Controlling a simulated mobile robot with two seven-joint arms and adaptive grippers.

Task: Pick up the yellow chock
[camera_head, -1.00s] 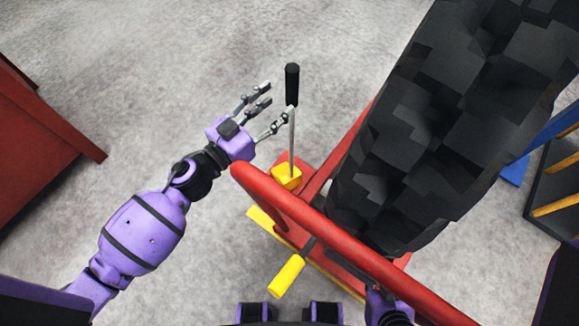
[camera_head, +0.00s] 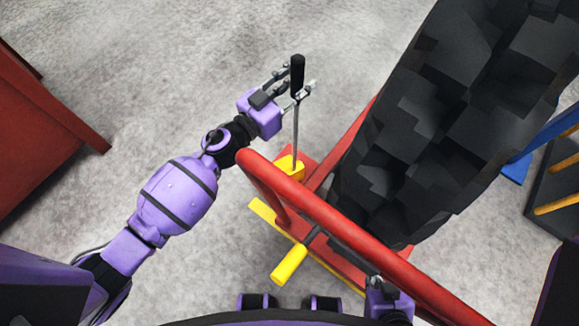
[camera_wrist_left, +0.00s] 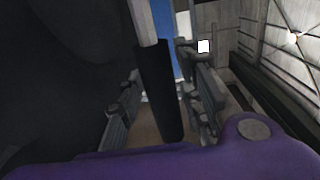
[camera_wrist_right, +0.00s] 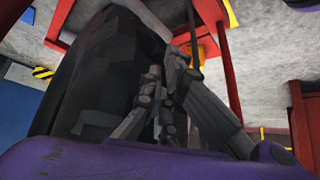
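A yellow block (camera_head: 290,167), which I take for the yellow chock, sits low beside the red frame. A thin grey rod rises from it to a black grip (camera_head: 298,75). My left gripper (camera_head: 296,90) is at the top of the rod, with fingers on either side. In the left wrist view the black grip (camera_wrist_left: 158,90) stands between the open fingers (camera_wrist_left: 163,105), with gaps beside it. My right gripper (camera_wrist_right: 163,75) is beside the tyre near the red rail. Its fingertips are close together; I cannot tell whether they hold anything.
A large black tyre (camera_head: 420,130) stands on the red frame. A red rail (camera_head: 340,225) crosses in front of the block. A yellow-ended lever (camera_head: 288,265) sticks out nearer to me. A red cabinet (camera_head: 40,130) is at the left. Grey floor is clear between cabinet and frame.

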